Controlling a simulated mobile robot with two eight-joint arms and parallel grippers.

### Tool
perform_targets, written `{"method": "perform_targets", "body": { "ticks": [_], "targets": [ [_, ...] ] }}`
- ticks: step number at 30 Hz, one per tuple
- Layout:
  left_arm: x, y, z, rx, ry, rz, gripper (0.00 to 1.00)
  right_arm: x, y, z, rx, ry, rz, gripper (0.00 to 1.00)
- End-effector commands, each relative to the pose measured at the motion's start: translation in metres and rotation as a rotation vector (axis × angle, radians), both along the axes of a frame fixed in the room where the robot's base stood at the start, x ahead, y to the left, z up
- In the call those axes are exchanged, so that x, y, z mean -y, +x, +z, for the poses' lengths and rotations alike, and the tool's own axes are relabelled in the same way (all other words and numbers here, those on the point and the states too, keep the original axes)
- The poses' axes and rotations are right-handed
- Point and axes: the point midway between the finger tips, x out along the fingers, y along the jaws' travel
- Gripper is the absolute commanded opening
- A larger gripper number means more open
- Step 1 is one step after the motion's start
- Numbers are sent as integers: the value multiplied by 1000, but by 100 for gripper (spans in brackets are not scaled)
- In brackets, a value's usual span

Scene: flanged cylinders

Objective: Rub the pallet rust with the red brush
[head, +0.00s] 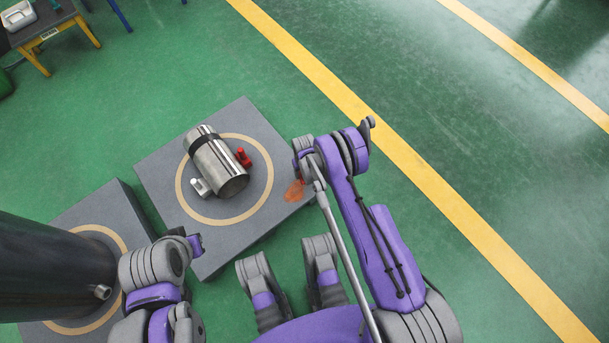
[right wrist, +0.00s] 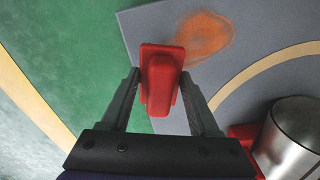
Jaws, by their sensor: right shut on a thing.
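The grey pallet (head: 250,118) has an orange-brown rust patch (head: 294,190) near its right corner. The patch also shows in the right wrist view (right wrist: 207,35). My right gripper (right wrist: 161,78) is shut on the red brush (right wrist: 158,65), which sits between its two fingers. The brush head is beside the rust patch and close to its edge in that view. I cannot tell whether it touches the pallet. In the head view the right wrist hides most of the brush. My left gripper (head: 195,244) is over the pallet's lower left edge, its fingers too unclear to judge.
A shiny metal cylinder (head: 215,160) with red and white side parts is on the pallet inside a yellow ring. A large dark cylinder (head: 45,270) is on a second pallet (head: 110,205) at left. A yellow-legged table (head: 60,30) is at top left. Green floor at right is clear.

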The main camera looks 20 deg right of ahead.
Motion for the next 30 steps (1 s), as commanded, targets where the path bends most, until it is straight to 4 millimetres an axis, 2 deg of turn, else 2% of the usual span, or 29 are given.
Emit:
{"method": "perform_targets", "body": {
  "ticks": [15,30],
  "targets": [
    [0,-3,15,1,0,0,0,0,8,46,0,0,0,1],
    [0,-3,16,1,0,0,0,0,10,52,0,0,-1,1]
  ]
}}
